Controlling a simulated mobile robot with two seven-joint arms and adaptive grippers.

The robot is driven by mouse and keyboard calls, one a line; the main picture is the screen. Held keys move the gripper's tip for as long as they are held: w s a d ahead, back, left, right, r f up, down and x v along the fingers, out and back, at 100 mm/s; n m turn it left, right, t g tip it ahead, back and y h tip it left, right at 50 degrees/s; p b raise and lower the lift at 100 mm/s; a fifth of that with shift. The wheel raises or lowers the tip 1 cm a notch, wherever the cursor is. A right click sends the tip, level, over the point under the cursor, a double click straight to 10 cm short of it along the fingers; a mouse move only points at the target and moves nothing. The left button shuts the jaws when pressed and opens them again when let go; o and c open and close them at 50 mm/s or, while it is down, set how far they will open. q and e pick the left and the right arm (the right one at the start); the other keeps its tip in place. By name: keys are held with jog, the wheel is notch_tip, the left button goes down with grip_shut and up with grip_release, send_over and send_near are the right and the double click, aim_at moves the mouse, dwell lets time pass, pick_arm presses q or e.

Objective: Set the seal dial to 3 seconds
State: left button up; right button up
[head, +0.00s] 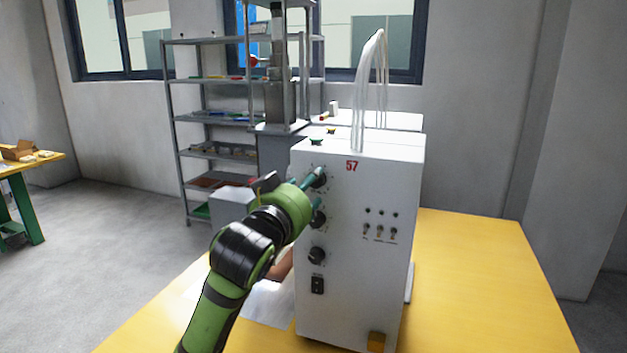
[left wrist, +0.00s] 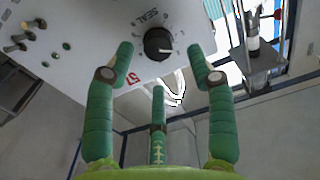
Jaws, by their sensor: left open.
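The white machine (head: 355,270) marked 57 stands on the yellow table. Its black seal dial (left wrist: 158,44), labelled SEAL, is on the front panel; in the head view the top dial (head: 320,177) is partly behind my fingers. The dial's setting is too small to read. My left gripper (head: 310,186) points at the panel in front of the top dial. In the left wrist view my left gripper (left wrist: 159,66) has its green fingers spread, two either side of the dial and one below, with nothing held. I cannot tell whether a fingertip touches the dial. My right gripper is out of view.
Clear hoses (head: 370,85) rise from the machine top. The yellow table (head: 490,290) is clear at right. Grey shelves (head: 215,118) stand behind.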

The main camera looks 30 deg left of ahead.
pick_arm(q)
jog(key=x, duration=0.3)
jog(key=shift+w+f+p, duration=0.1)
jog(key=shift+w+p, duration=0.15)
jog(key=shift+p, duration=0.05)
grip_shut()
jog(key=shift+a, duration=0.1)
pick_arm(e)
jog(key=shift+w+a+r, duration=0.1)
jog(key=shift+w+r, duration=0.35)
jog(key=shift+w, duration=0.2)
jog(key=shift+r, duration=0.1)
